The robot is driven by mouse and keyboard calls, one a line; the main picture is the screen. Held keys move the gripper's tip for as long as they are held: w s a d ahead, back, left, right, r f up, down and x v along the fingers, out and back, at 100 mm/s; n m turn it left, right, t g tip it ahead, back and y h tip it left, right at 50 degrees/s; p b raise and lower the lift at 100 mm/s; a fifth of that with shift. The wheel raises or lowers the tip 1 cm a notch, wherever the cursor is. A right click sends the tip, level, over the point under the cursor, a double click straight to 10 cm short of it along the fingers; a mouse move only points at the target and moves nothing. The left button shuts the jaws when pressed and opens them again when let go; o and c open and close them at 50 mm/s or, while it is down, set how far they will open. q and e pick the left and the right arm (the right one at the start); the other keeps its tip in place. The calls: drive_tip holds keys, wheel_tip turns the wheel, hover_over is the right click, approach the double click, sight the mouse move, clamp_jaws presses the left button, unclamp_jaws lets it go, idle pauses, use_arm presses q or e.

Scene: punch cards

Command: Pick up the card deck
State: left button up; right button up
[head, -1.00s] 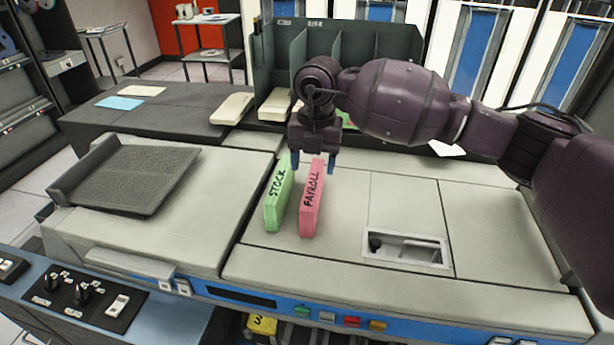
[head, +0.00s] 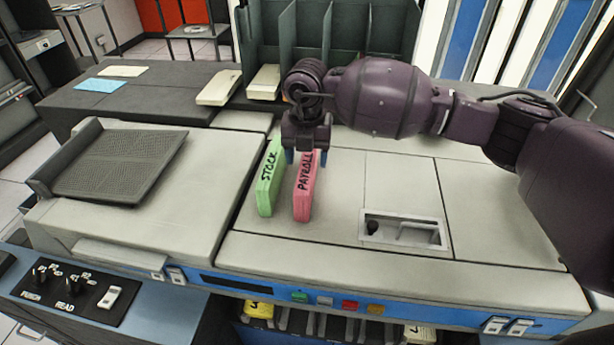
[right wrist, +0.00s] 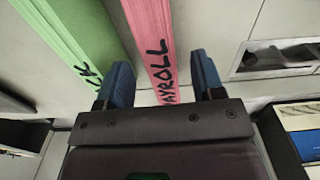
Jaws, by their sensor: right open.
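The pink card deck marked PAYROLL (head: 303,195) stands on edge on the machine's light top. The green deck marked STOCK (head: 267,187) stands on edge close to its left, with a narrow gap. My right gripper (head: 306,158) is open above the far end of the pink deck. In the right wrist view the fingers (right wrist: 163,80) are spread, with the pink deck (right wrist: 150,40) showing between them and the green deck (right wrist: 72,35) left of the left finger. Whether the fingers touch either deck cannot be told. My left gripper is not in view.
A recessed window (head: 403,230) lies in the machine top to the right. A dark sloped tray (head: 115,165) sits at the left. A dark divided rack (head: 330,45) and pale card stacks (head: 220,87) stand behind. The top right of the pink deck is clear.

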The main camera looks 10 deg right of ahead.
drive_tip(key=f, duration=0.4)
drive_tip(key=shift+s, duration=0.25)
clamp_jaws()
